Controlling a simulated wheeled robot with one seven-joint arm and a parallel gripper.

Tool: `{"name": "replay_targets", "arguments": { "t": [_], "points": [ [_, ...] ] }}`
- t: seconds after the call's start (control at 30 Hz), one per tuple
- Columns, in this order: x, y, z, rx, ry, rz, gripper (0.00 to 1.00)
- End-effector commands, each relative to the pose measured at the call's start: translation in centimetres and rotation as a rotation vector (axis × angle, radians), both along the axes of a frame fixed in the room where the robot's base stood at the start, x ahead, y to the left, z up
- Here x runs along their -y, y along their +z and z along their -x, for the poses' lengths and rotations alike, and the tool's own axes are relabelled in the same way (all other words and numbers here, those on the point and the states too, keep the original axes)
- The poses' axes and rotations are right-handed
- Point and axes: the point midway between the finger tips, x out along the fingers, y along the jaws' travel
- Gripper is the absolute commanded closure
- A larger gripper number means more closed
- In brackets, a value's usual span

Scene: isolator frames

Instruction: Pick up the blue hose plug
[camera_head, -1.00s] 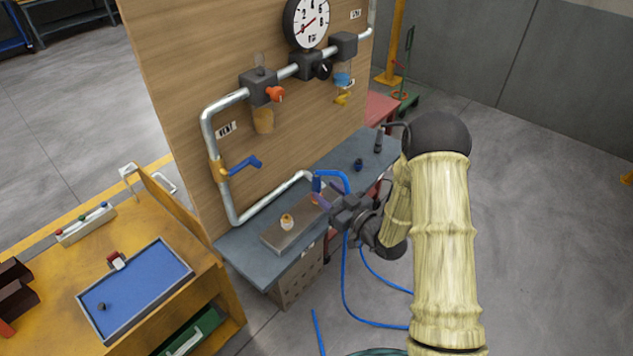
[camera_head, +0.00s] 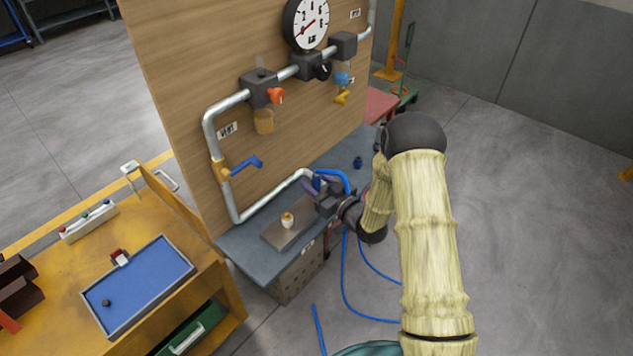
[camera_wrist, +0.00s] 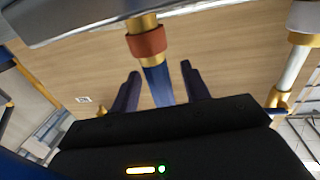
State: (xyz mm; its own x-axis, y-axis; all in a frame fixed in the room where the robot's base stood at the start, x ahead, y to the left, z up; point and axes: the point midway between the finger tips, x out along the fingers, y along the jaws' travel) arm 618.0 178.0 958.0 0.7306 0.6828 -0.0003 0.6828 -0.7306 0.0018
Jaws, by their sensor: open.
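The blue hose plug (camera_wrist: 157,82) shows in the wrist view as a blue body with a copper-red collar and a brass part above it. In the head view the blue end (camera_head: 318,183) is small and partly hidden at my gripper, over the bench by the wooden panel. My gripper (camera_wrist: 160,72) is open, one dark finger on each side of the plug, with gaps visible on both sides. In the head view my gripper (camera_head: 313,186) points left at the blue end.
A grey plate (camera_head: 275,236) with a small white and orange piece (camera_head: 287,220) lies on the bench (camera_head: 240,245). A small dark blue piece (camera_head: 357,162) stands farther back. The panel (camera_head: 180,90) carries metal pipes and valves. Blue hose (camera_head: 346,285) hangs below my arm.

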Motion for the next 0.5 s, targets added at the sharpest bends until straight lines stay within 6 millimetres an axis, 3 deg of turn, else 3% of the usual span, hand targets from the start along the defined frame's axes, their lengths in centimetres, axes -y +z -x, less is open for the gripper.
{"name": "replay_targets", "arguments": {
  "t": [0.23, 0.43, 0.5],
  "points": [
    [0.03, 0.02, 0.02, 0.0, 0.0, 0.0, 0.56],
    [0.03, 0.02, 0.02, 0.0, 0.0, 0.0, 0.95],
    [0.03, 0.05, 0.02, 0.001, 0.0, 0.0, 1.0]
  ]
}}
